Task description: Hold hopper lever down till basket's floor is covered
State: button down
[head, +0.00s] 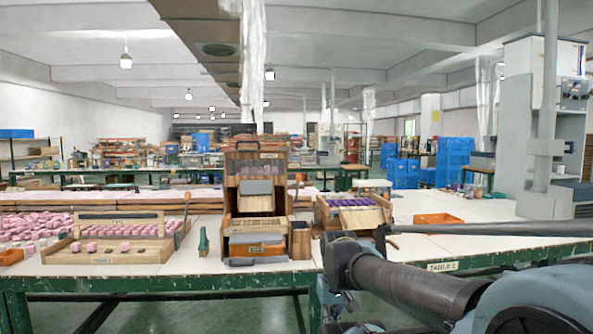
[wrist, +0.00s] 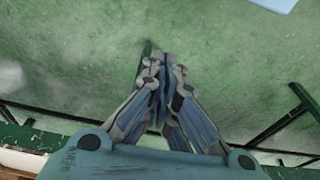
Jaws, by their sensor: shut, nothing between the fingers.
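The hopper (head: 254,203) is a tall wooden unit with a grey plate on its front, standing upright near the middle of the table. A thin upright bar (head: 297,190) at its right side may be the lever; I cannot tell for sure. An orange container (head: 256,249) sits low in the front of the hopper and may be the basket; its floor is hidden from this angle. My gripper (wrist: 160,75) is shut and empty in the wrist view, over green floor and clear of the hopper. I cannot make out its fingertips in the head view.
A wooden tray (head: 113,252) with pink blocks stands left of the hopper. A box with purple pieces (head: 354,212) and an orange bin (head: 438,219) stand to the right. A small green tool (head: 203,241) stands near the front. The table's green front edge (head: 170,283) faces me.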

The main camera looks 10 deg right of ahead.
jog(key=shift+w, duration=0.3)
jog(key=w+r+t, duration=0.3)
jog(key=w+r, duration=1.6)
jog(key=r, duration=0.1)
jog(key=t, duration=0.5)
send_near(299, 167)
jog(key=s, duration=0.2)
jog(key=s+r, duration=0.1)
jog(key=shift+s+a, duration=0.3)
jog(key=shift+a, duration=0.05)
jog(key=shift+w+f, duration=0.1)
jog(key=shift+f, duration=0.05)
jog(key=x, duration=0.9)
jog(key=shift+w+f, duration=0.2)
jog(key=shift+f, duration=0.15)
jog(key=shift+s+a, duration=0.1)
jog(key=shift+a, duration=0.05)
